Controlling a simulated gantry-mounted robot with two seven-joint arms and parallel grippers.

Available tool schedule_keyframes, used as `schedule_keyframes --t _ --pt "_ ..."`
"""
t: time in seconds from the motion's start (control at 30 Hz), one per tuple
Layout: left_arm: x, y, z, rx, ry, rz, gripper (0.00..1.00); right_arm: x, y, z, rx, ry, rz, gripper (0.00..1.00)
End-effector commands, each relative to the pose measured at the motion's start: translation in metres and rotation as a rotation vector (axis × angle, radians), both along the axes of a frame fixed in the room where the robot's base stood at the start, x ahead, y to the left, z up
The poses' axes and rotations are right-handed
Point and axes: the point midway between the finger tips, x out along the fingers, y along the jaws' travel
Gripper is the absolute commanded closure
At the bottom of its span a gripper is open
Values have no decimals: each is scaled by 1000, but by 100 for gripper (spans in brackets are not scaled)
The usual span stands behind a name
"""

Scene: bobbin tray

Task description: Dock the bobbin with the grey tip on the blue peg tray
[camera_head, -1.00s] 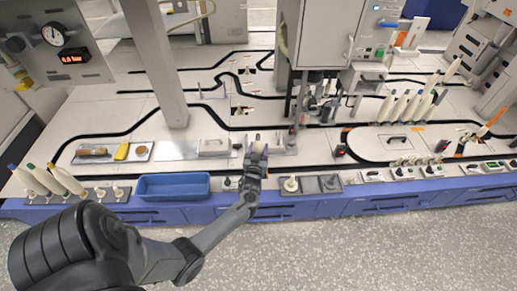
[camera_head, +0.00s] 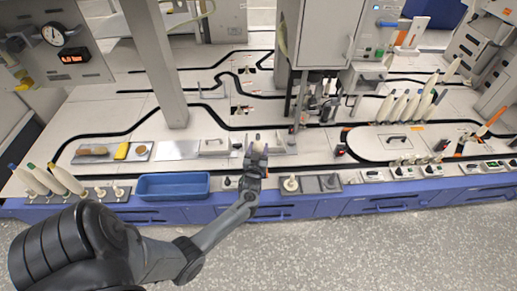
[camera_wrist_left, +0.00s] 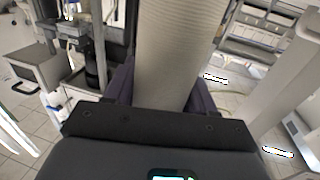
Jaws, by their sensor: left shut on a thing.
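My left gripper (camera_head: 255,158) is in the middle of the head view, above the front edge of the bench. It is shut on a pale bobbin (camera_wrist_left: 175,50), which fills the space between the dark fingers in the left wrist view. In the head view only a small part of this bobbin (camera_head: 258,147) shows above the fingers. I cannot tell its tip colour. A blue tray (camera_head: 173,195) lies left of the gripper on the front edge; I see no pegs in it. My right gripper is not in view.
Several bobbins (camera_head: 45,180) with coloured tips lean at the front left, beside a row of pegs (camera_head: 100,194). A grey plate with a white peg (camera_head: 291,184) is right of the gripper. A grey post (camera_head: 160,70) and a machine column (camera_head: 318,35) rise behind.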

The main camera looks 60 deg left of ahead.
Motion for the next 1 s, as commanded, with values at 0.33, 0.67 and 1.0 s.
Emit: schedule_keyframes --t 0.33,0.67,1.0 --pt "0 0 -6 1 -1 0 79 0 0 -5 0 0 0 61" --pt "0 0 -12 1 -1 0 79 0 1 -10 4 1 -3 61" --pt "0 0 -11 -1 1 0 35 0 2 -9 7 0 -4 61"
